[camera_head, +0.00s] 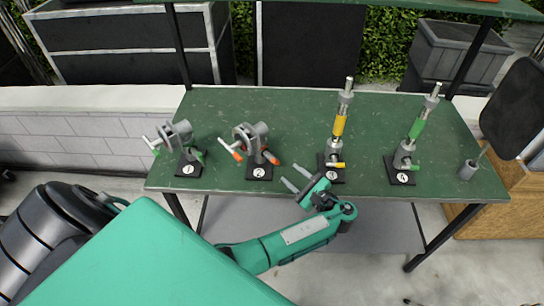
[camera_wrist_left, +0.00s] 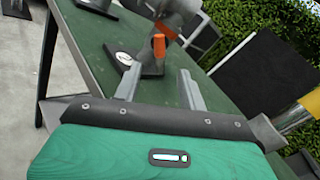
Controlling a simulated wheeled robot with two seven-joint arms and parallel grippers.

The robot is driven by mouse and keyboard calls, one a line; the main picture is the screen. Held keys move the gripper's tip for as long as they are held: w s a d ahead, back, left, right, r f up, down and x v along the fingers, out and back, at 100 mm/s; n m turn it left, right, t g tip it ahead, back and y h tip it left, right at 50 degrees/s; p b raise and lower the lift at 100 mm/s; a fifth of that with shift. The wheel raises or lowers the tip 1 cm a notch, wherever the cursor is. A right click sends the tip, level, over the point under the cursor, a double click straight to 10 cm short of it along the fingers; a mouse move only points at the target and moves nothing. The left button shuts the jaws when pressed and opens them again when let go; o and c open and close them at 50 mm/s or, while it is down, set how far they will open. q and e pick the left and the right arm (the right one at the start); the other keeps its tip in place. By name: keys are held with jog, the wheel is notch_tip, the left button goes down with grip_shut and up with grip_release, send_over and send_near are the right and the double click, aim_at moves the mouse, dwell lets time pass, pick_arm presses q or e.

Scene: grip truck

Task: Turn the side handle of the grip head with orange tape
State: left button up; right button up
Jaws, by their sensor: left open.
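The grip head with orange tape (camera_head: 250,137) stands on black base 2 on the green table, with orange-taped handles at its left and right. Its right side handle (camera_head: 271,158) points toward my left gripper (camera_head: 292,174). The gripper is open and empty, apart from the handle, to its lower right near the table's front edge. In the left wrist view an orange handle (camera_wrist_left: 158,45) shows beyond the gap between the open fingers (camera_wrist_left: 160,84). The grip head's upper part is cut off there. My right gripper is not in view.
A green-taped grip head (camera_head: 181,137) stands on base 1 to the left. A yellow-taped stand (camera_head: 339,125) on base 3 is close beside my gripper. The table (camera_head: 290,105) is clear at the back.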

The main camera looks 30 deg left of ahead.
aim_at(272, 158)
pick_arm(q)
jog(key=p+x, duration=0.2)
jog(key=x, duration=0.7)
jog(key=shift+w+a+r+p, duration=0.1)
jog(key=shift+a+p, duration=0.15)
jog(key=shift+p, duration=0.05)
jog(key=shift+w+a, duration=0.1)
jog(key=shift+a, duration=0.4)
grip_shut()
